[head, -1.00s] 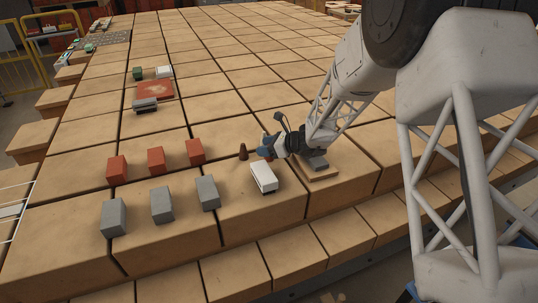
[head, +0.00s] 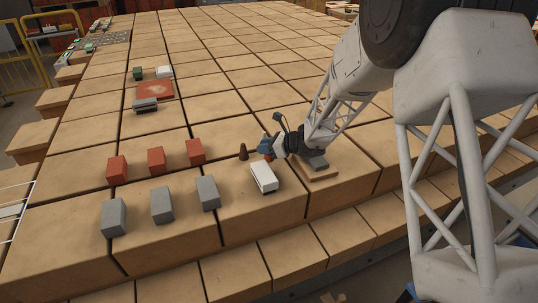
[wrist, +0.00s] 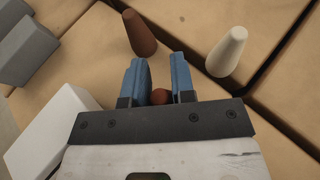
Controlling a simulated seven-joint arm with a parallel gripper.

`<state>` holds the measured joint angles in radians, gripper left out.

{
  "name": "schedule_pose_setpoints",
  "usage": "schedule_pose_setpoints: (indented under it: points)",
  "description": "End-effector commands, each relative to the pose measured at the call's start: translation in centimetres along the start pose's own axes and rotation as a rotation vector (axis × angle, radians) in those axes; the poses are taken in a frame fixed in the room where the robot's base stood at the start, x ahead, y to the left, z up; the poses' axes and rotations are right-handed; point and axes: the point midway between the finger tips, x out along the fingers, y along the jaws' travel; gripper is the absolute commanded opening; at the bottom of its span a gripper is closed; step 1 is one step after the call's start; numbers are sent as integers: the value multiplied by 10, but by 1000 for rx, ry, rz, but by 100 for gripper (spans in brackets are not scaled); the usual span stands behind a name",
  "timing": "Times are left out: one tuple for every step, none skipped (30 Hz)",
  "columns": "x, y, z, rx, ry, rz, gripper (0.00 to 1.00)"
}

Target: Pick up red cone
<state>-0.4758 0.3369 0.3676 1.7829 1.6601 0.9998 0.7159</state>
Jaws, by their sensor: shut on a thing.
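My gripper (wrist: 160,64) is shut on a small red thing, taken to be the red cone (wrist: 161,96), between its two blue fingers. Only its rounded end shows in the wrist view. In the head view a bit of orange-red shows at the blue fingers of my gripper (head: 267,148), low over the blocks. A dark brown cone (wrist: 140,33) stands just beyond the fingers, apart from them; it also shows in the head view (head: 243,152). A cream cone (wrist: 227,52) stands to the right in the wrist view.
A white brick (head: 264,178) lies close in front of my gripper. Grey bricks (head: 162,205) and red bricks (head: 156,160) stand in rows to the left. A red-brown plate (head: 155,90) lies farther back. Large tan blocks with dark gaps form the surface, mostly clear behind.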

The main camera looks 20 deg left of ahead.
Motion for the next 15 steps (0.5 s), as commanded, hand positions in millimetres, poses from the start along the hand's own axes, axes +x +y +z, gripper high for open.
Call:
schedule_pose_setpoints:
  points:
    - [0,0,0,0,0,0,0]
    - [0,0,0,0,0,0,0]
    - [0,0,0,0,0,0,0]
    - [0,0,0,0,0,0,0]
    - [0,0,0,0,0,0,0]
    - [0,0,0,0,0,0,0]
    - [0,0,1,0,0,0,0]
    - [-1,0,2,0,0,0,0]
    - [-1,0,3,-1,0,0,0]
    - [-2,0,4,-1,-1,0,0]
    - [-2,0,6,-1,-1,-1,0]
    - [-3,0,8,-1,-1,-1,0]
    - [-4,0,10,-1,-1,-1,0]
    - [-5,0,13,-1,-1,-1,0]
    - [-7,0,17,-2,-1,-1,0]
